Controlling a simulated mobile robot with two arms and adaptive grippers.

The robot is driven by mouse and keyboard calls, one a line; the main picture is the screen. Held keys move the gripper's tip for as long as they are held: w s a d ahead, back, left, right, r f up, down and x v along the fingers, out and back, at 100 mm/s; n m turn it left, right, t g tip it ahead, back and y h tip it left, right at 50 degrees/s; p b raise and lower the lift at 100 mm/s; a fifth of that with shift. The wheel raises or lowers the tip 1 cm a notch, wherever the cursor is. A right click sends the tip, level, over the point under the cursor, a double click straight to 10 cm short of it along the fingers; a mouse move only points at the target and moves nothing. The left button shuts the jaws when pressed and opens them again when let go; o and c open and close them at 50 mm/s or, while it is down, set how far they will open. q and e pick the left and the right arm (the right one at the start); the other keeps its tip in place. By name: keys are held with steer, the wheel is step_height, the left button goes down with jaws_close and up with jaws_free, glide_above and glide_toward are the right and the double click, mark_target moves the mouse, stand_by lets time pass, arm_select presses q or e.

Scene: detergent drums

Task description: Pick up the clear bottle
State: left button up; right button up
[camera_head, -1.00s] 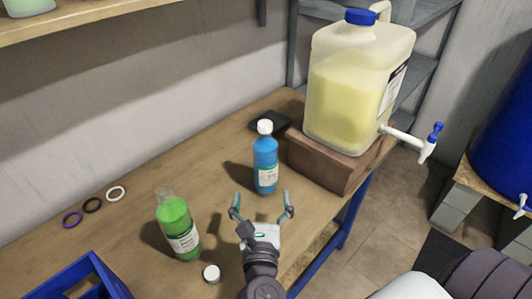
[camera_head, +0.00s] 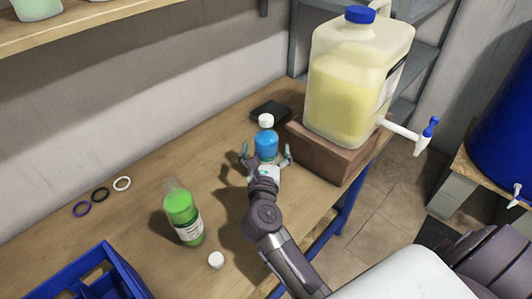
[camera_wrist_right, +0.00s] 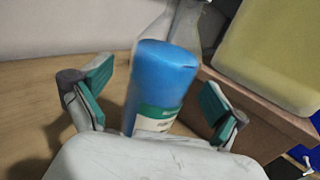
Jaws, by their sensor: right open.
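A clear bottle of blue liquid (camera_head: 266,143) with a white cap stands upright on the table; it also shows in the right wrist view (camera_wrist_right: 160,85). My right gripper (camera_head: 267,157) is open, with one finger on each side of this bottle. In the wrist view, gaps show between the finger pads and the bottle. Its lower part is hidden by my gripper. A second clear bottle, with green liquid (camera_head: 183,217) and no cap, stands to the left. My left gripper is not in view.
A white cap (camera_head: 216,260) lies near the green bottle. A large yellow-liquid jug (camera_head: 345,95) stands on a brown block (camera_head: 325,155) right of the blue bottle. A black item (camera_head: 270,111) lies behind it. Several rings (camera_head: 100,195) and a blue crate (camera_head: 105,262) are at left.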

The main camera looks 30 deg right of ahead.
steer(key=shift+x, duration=0.75)
steer(key=shift+f, duration=0.1)
steer(key=c, duration=1.7)
steer(key=shift+c, duration=0.4)
